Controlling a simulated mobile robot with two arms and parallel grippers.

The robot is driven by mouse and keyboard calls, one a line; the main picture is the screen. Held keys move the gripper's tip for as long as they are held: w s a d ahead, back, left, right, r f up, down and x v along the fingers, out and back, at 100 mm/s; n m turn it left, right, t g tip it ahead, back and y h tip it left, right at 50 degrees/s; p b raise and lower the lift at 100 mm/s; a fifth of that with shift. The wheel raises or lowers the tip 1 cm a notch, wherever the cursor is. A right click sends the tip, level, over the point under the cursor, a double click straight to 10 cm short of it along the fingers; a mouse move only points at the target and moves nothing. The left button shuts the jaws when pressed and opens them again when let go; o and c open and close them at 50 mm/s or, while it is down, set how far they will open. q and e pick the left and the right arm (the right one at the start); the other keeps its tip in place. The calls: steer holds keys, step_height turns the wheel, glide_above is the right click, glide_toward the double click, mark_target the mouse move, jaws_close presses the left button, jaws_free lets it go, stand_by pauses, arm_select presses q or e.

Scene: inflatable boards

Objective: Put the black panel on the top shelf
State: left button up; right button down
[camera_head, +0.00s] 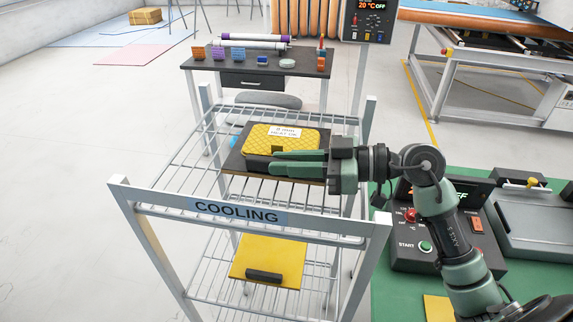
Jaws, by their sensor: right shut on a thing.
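The black panel (234,161) is over the wire top shelf (190,168) of the rack marked COOLING, lying flat or nearly so. I cannot tell whether it rests on the wires or is just above them. A yellow textured pad (258,137) with a white label is on top of it. My right gripper (277,162) reaches in from the right and is shut at the panel's near side, by a black handle (256,163). The fingers hide part of the panel and pad. My left gripper is out of view.
A yellow panel (262,258) with a black bar handle is on the rack's lower shelf. A control box (412,258) and a grey press (540,222) stand on a green bench at right. A dark table (300,66) is behind the rack.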

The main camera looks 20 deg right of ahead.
steer(key=shift+f, duration=0.25)
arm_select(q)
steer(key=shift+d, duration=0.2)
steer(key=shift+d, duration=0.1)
arm_select(e)
steer(key=shift+f, duration=0.15)
steer(key=c, duration=1.4)
jaws_free()
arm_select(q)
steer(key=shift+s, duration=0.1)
arm_select(e)
steer(key=shift+o, duration=0.2)
steer(key=shift+s, duration=0.1)
